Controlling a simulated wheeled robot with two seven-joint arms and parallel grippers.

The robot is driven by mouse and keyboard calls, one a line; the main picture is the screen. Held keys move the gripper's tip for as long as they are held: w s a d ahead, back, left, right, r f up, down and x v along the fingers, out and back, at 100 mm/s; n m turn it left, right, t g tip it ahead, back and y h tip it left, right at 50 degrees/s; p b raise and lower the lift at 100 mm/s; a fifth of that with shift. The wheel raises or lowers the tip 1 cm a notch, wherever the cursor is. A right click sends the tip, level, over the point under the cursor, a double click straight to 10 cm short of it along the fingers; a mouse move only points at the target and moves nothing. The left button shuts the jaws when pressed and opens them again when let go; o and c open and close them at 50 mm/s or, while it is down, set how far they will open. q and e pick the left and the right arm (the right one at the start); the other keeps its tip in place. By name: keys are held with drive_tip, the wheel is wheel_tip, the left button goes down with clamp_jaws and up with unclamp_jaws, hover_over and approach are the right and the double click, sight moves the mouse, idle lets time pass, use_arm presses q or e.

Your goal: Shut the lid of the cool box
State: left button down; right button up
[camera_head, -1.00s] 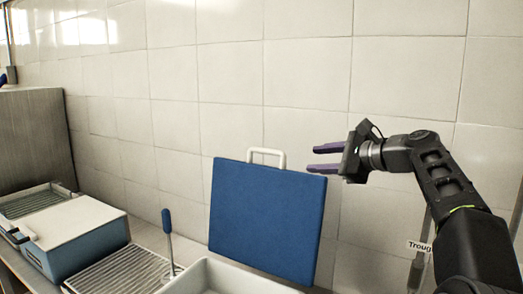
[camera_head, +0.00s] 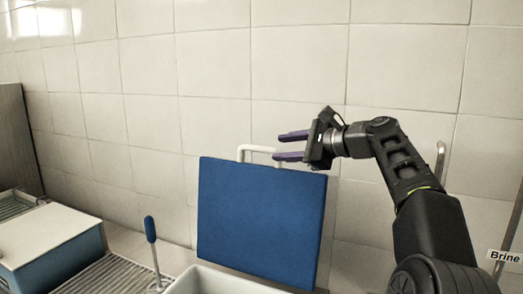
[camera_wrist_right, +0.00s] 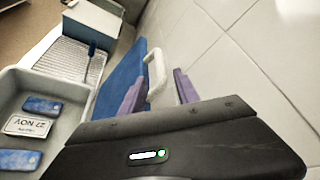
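The cool box's blue lid (camera_head: 262,222) stands open and nearly upright in front of the tiled wall, with a white handle (camera_head: 242,149) on its upper edge. The box's pale rim (camera_head: 200,275) shows below the lid. My right gripper (camera_head: 279,147) is open and empty, its purple fingers pointing left at the handle. In the right wrist view the handle (camera_wrist_right: 155,72) appears between the two spread fingers (camera_wrist_right: 160,92); contact cannot be told. The open box (camera_wrist_right: 50,82) shows there with blue packs and a white labelled block inside. My left gripper is out of view.
A blue box with a white top (camera_head: 45,236) stands at the left. A ribbed drainer (camera_head: 100,277) and an upright blue-handled tool (camera_head: 151,230) are between it and the cool box. The tiled wall is close behind the lid. A "Brine" label (camera_head: 504,256) is at right.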

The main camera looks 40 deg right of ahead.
sight(267, 148)
drive_tip(key=p+x, duration=0.2)
drive_tip(key=x, duration=0.4)
drive_tip(key=shift+w+a, duration=0.1)
drive_tip(key=shift+w, duration=0.2)
drive_tip(key=shift+w+f, duration=0.25)
drive_tip(key=shift+w, duration=0.3)
drive_tip(key=shift+a, duration=0.1)
clamp_jaws()
idle(0.6)
